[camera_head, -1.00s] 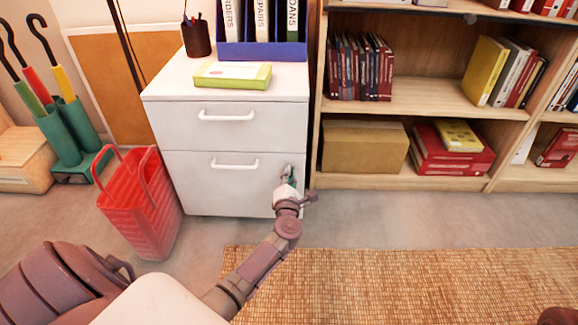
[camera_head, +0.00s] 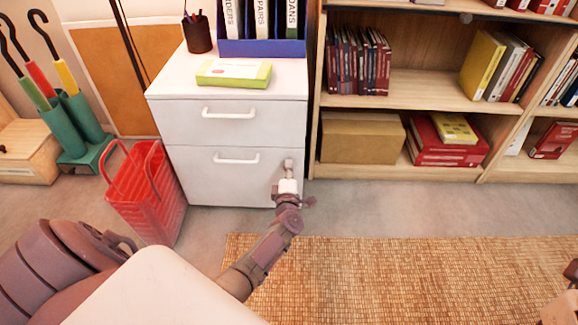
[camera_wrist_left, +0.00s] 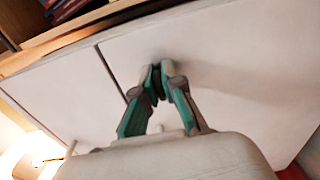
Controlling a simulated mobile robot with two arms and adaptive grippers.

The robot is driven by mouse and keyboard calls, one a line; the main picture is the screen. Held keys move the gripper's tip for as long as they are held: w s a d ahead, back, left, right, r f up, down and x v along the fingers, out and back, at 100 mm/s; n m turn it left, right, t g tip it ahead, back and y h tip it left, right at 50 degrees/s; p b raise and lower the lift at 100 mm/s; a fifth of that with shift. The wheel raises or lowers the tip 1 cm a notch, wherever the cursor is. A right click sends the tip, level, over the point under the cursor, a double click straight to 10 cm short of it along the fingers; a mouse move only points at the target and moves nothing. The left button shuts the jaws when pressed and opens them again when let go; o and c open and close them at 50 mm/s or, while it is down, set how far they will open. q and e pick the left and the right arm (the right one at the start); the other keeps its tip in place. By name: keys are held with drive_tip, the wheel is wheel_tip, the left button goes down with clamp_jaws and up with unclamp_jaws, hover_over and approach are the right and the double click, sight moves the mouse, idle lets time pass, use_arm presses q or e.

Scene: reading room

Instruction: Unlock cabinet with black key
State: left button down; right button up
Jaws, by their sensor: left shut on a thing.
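The white two-drawer cabinet (camera_head: 180,135) stands at the left centre of the head view, both drawers closed. My left gripper (camera_head: 288,163) is at the right side of its lower drawer front. In the left wrist view the left gripper's green-and-grey fingers (camera_wrist_left: 157,76) meet close to the white cabinet face (camera_wrist_left: 235,60). They are shut on a small dark thing, apparently the black key (camera_wrist_left: 157,83), mostly hidden by the fingertips. I cannot tell whether it is in a lock; no lock shows clearly. My right gripper is not in view; only part of my right arm shows at the right edge.
A red basket (camera_head: 145,195) stands left of the cabinet. A pen cup (camera_head: 197,34), a yellow-green box (camera_head: 234,73) and a blue binder holder (camera_head: 262,47) are on top. A bookshelf (camera_head: 420,90) stands to the right. The carpet in front is clear.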

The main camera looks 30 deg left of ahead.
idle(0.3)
use_arm(q)
drive_tip(key=c, duration=1.3)
unclamp_jaws()
drive_tip(key=shift+d, duration=0.1)
drive_tip(key=v, duration=1.2)
